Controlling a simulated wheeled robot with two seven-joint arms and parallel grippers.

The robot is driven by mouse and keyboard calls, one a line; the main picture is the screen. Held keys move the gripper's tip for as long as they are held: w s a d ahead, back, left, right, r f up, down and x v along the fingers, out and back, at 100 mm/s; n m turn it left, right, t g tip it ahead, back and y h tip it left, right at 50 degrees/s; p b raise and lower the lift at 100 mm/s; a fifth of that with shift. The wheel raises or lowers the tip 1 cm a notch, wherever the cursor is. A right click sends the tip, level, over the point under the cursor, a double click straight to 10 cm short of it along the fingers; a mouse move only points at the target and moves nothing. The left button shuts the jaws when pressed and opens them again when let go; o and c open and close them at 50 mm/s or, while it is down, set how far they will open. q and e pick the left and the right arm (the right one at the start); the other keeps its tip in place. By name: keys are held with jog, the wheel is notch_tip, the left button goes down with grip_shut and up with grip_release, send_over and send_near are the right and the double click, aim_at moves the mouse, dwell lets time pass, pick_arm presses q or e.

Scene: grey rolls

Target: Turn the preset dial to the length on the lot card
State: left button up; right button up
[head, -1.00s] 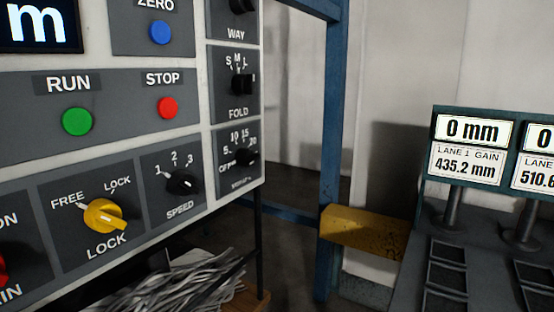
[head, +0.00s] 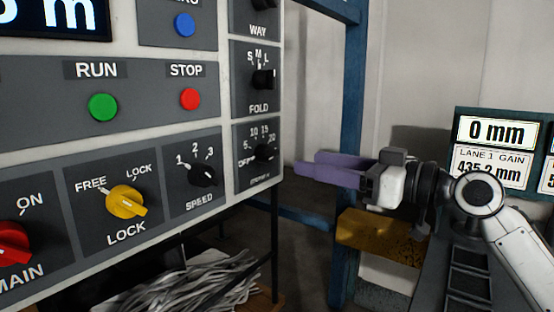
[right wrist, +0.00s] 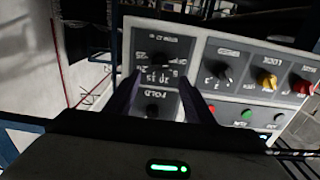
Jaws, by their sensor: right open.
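A black dial (head: 264,152) marked OFF, 5, 10, 15 and 20 sits at the lower right of the control panel. Its label is too blurred to read, and I cannot tell its setting. The dial also shows upside down in the right wrist view (right wrist: 157,60), ahead of my fingers. My right gripper (head: 307,163) is open and empty, its purple fingers pointing left toward the dial, apart from it. It also shows in the right wrist view (right wrist: 160,75). My left gripper is not in view. I see no lot card.
The FOLD knob (head: 264,79) sits just above the dial, and the SPEED knob (head: 203,175) is to its left. A blue post (head: 350,120) and a yellow block (head: 380,232) stand right of the panel. Lane displays (head: 495,132) are at the far right.

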aim_at(274, 156)
jog(key=p+x, duration=0.1)
jog(key=x, duration=0.7)
jog(key=shift+w+a+r, duration=0.1)
jog(key=shift+w+a, duration=0.05)
jog(key=shift+a, duration=0.1)
jog(key=shift+w+a+p, duration=0.3)
jog(key=shift+w+a, duration=0.05)
jog(key=shift+a, duration=0.15)
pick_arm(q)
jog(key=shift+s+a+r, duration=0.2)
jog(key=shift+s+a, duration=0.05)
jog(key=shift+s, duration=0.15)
pick_arm(e)
jog(key=c, duration=1.1)
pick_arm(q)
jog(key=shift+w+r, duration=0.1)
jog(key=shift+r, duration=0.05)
pick_arm(e)
jog(key=shift+o, duration=0.2)
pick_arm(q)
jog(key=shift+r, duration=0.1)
